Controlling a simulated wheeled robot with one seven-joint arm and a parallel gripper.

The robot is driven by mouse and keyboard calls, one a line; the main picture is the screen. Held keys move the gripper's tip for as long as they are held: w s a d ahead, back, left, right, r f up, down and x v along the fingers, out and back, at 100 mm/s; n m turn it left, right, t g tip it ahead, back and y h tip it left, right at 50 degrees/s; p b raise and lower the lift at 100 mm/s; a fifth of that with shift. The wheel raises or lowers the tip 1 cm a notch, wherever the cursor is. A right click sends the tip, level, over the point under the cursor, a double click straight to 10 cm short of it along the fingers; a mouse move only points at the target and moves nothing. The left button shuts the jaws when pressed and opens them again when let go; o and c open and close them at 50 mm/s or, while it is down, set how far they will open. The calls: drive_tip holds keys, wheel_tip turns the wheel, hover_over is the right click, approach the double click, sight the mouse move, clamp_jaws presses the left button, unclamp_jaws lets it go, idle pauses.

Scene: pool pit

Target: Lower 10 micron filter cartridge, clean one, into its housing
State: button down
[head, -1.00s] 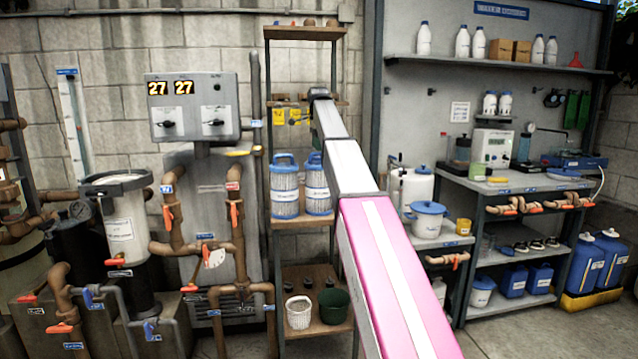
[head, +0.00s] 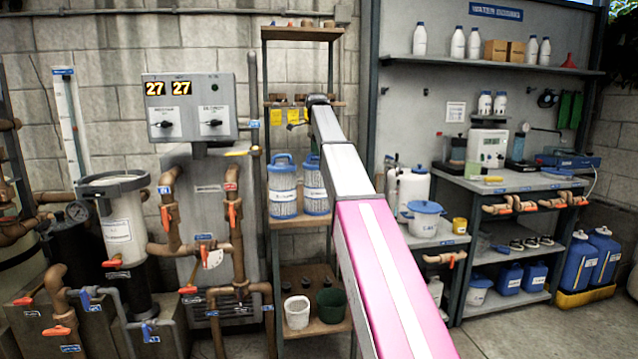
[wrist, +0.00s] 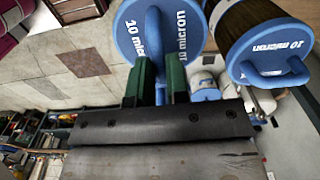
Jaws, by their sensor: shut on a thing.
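Two blue-capped cartridges marked "10 micron" show in the wrist view. My gripper (wrist: 161,68) has its green fingers shut on the blue handle of one cartridge (wrist: 188,22). The other cartridge (wrist: 270,38), with a dark brownish body, is beside it on the right. In the head view, a left cartridge (head: 283,190) and a right cartridge (head: 316,190) stand upright on a rack shelf; I cannot tell there which one is held. My arm partly covers the right one, and my fingertips are not clear there. A clear housing (head: 119,228) with an open-looking top stands at the left.
The wooden rack (head: 300,222) has a shelf with yellow tags above the cartridges. A white bucket (head: 297,312) and a dark green bucket (head: 331,305) are below. Pipes with orange valves (head: 233,215) stand between rack and housing. A bench (head: 500,183) is at right.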

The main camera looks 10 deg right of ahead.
drive_tip(key=shift+r, duration=2.55)
